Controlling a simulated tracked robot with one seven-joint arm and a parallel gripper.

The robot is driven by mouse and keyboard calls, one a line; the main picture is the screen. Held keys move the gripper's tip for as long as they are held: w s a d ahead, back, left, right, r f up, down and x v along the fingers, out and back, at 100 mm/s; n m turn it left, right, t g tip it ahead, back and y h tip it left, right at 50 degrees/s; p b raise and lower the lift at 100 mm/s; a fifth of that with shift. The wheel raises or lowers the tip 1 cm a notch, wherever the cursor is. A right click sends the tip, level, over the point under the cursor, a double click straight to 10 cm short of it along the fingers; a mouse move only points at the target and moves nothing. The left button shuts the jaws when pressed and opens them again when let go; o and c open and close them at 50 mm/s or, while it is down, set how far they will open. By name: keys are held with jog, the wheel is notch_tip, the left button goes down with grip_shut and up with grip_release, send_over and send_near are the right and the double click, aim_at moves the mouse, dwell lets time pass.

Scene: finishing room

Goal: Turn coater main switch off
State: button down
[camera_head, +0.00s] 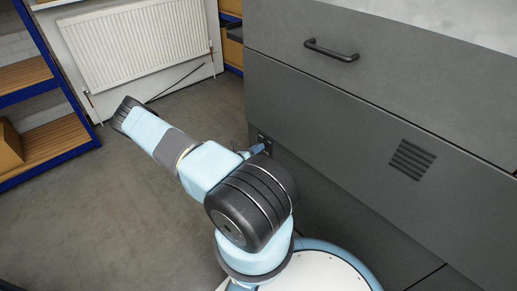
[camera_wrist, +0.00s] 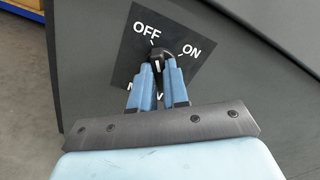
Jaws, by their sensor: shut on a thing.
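The main switch is a black knob (camera_wrist: 156,53) on a square dark plate (camera_wrist: 206,72) with white OFF and ON lettering. OFF is at upper left of the knob, ON at right, each with a white tick. Lower lettering is partly hidden by my fingers. My gripper (camera_wrist: 157,68) has its two blue fingers shut on the knob. Which mark the knob points at I cannot tell. In the head view, the plate (camera_head: 265,138) is small on the grey cabinet's side, with my gripper (camera_head: 257,149) against it, partly hidden by my arm.
The grey cabinet (camera_head: 340,110) fills the right side, with a drawer handle (camera_head: 331,50) and vent slots (camera_head: 412,159). A white radiator (camera_head: 137,40) is on the back wall. Blue-framed shelving (camera_head: 40,95) stands at left. The floor (camera_head: 90,215) at left is clear.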

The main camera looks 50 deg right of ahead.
jog(key=shift+f+n, duration=0.15)
jog(key=shift+n, duration=0.95)
jog(key=c, duration=1.1)
grip_release()
jog(key=shift+a, duration=0.1)
jog(key=a, duration=0.4)
jog(key=w+a, duration=0.1)
jog(key=a, duration=0.8)
jog(key=shift+w+a, duration=0.3)
jog(key=shift+w, duration=0.05)
